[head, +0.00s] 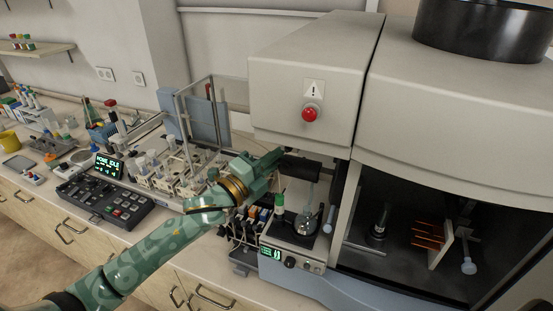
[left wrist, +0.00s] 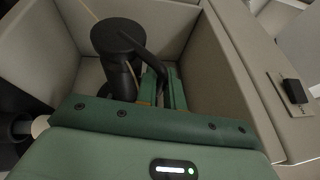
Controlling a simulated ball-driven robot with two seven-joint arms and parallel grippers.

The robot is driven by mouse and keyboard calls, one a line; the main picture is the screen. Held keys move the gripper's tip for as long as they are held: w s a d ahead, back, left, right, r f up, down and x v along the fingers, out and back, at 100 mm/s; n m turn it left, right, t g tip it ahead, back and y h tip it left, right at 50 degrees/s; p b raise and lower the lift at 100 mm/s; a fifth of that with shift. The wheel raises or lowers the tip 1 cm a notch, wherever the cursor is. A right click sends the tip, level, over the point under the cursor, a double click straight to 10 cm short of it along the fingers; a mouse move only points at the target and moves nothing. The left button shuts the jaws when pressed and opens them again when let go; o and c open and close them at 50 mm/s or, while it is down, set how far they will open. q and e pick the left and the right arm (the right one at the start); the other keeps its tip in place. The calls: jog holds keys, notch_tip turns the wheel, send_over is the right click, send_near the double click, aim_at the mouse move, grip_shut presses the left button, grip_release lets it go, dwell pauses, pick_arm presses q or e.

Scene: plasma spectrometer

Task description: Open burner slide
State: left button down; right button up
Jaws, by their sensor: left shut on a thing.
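My left gripper (head: 279,159) reaches up to the underside of the tall grey spectrometer housing (head: 310,75). It is shut on a dark handle beside a black cylindrical part (head: 302,167) under the housing. In the left wrist view, the green fingers (left wrist: 163,88) close around the lower end of the black curved handle (left wrist: 148,57), next to the black round-topped cylinder (left wrist: 118,40) inside a grey recess. The exact contact is partly hidden by the gripper body. I cannot tell from these views how far the burner slide stands open. My right gripper is not in view.
Below the gripper, a flask (head: 305,222) stands on a small instrument with a green display (head: 271,253). Racks of vials and a black control panel (head: 105,199) cover the bench at left. A dark open chamber (head: 400,225) is at right. The recess walls (left wrist: 215,70) are close around the fingers.

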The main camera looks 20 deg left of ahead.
pick_arm(q)
jog(key=c, duration=1.8)
grip_release()
jog(key=b+v, duration=0.3)
jog(key=v, duration=1.3)
jog(key=shift+s, duration=0.1)
